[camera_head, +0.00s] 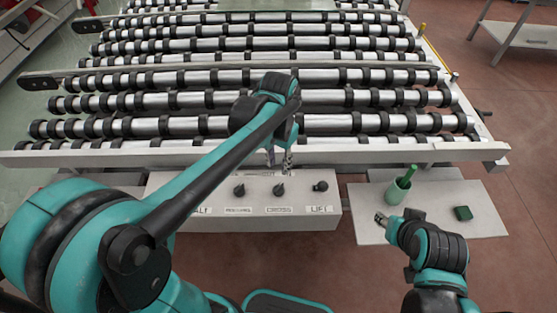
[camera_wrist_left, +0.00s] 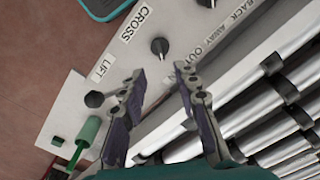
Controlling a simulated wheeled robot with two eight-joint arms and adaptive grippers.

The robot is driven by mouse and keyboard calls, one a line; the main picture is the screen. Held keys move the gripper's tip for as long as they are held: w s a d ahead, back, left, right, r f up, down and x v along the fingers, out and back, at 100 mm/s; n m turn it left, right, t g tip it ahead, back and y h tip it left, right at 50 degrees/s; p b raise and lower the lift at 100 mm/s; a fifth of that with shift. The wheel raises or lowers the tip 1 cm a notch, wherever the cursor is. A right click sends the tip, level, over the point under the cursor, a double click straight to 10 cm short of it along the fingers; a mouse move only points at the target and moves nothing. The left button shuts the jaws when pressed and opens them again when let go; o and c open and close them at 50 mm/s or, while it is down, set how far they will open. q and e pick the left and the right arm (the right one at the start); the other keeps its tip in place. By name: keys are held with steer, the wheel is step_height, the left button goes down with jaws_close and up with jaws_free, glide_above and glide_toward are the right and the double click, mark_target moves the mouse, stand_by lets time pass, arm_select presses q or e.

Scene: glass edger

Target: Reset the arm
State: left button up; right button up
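My left arm reaches in from the left in the head view. Its gripper (camera_head: 278,160) hangs over the back edge of the white control panel (camera_head: 230,218), in front of the rollers. In the left wrist view its two fingers (camera_wrist_left: 165,95) are apart with nothing between them, so it is open. The panel carries black knobs, among them one (camera_head: 279,190) near the gripper and one by the LIFT label (camera_head: 320,186). My right gripper (camera_head: 383,219) is low over the right side table; its fingers are too small to judge.
A roller conveyor (camera_head: 380,123) fills the back. My right gripper is close to the cup.

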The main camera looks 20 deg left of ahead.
arm_select(q)
steer(key=shift+r, duration=0.3)
stand_by(0.4)
steer(key=s+a+f+n+t+b, duration=0.2)
steer(key=s+a+n+t, duration=0.2)
steer(key=s+t, duration=0.3)
steer(key=s+a, duration=0.1)
steer(key=s, duration=0.2)
steer(key=shift+s, duration=0.15)
steer(key=shift+f, duration=0.15)
steer(key=shift+c, duration=0.4)
